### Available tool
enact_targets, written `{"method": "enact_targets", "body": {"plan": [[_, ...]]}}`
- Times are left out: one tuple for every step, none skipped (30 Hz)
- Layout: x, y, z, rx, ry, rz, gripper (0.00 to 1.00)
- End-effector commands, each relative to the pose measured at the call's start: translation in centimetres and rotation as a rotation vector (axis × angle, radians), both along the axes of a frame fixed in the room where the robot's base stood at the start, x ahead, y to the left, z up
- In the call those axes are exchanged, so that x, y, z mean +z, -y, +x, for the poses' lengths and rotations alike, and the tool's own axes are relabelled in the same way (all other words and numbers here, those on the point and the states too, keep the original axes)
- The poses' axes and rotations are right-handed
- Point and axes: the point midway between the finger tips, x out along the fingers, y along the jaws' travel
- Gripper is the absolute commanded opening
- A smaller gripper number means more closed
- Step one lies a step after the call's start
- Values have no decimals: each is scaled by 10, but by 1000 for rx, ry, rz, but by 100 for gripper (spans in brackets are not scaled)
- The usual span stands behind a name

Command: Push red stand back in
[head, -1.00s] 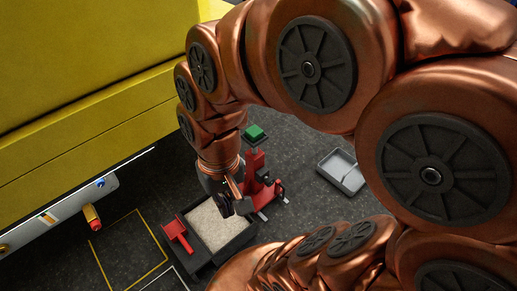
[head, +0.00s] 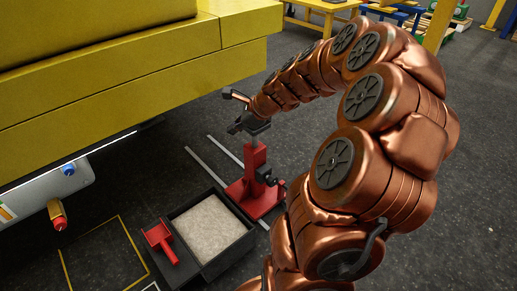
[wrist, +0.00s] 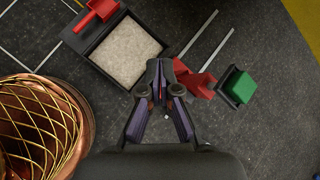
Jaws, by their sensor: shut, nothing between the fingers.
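The red stand (head: 257,182) has a wide base and an upright post. It stands by two pale floor rails (head: 205,163) beside the sand box. Its red parts also show in the wrist view (wrist: 197,81), partly behind my fingers. My gripper (wrist: 160,67) is shut and empty. In the head view my gripper (head: 243,126) appears near the top of the post; I cannot tell whether it touches.
A dark box of pale sand (head: 208,226) stands left of the stand, with a red scoop (head: 160,241) at its left side. A large yellow body (head: 120,95) overhangs the left. A red-tipped cylinder (head: 57,214) juts out below it. Open floor (head: 455,170) lies right.

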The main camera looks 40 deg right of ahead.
Motion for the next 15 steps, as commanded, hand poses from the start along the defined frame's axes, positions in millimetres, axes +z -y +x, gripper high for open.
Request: {"method": "enact_targets", "body": {"plan": [[-33,30,1,-113,5,50,0],[-42,45,0,-177,9,80,0],[-54,64,-1,-257,13,118,0],[-62,78,-3,-314,16,145,0],[-71,92,-5,-370,19,169,0],[-81,109,-7,-438,26,200,0],[-87,121,-10,-485,30,221,0],[-92,131,-12,-527,34,240,0],[-98,143,-16,-574,39,262,0],[-102,151,-18,-604,42,276,0],[-106,157,-20,-631,44,289,0],[-109,164,-22,-658,47,301,0],[-111,169,-24,-675,49,310,0],[-113,172,-25,-688,50,316,0],[-115,175,-25,-700,52,322,0]]}}
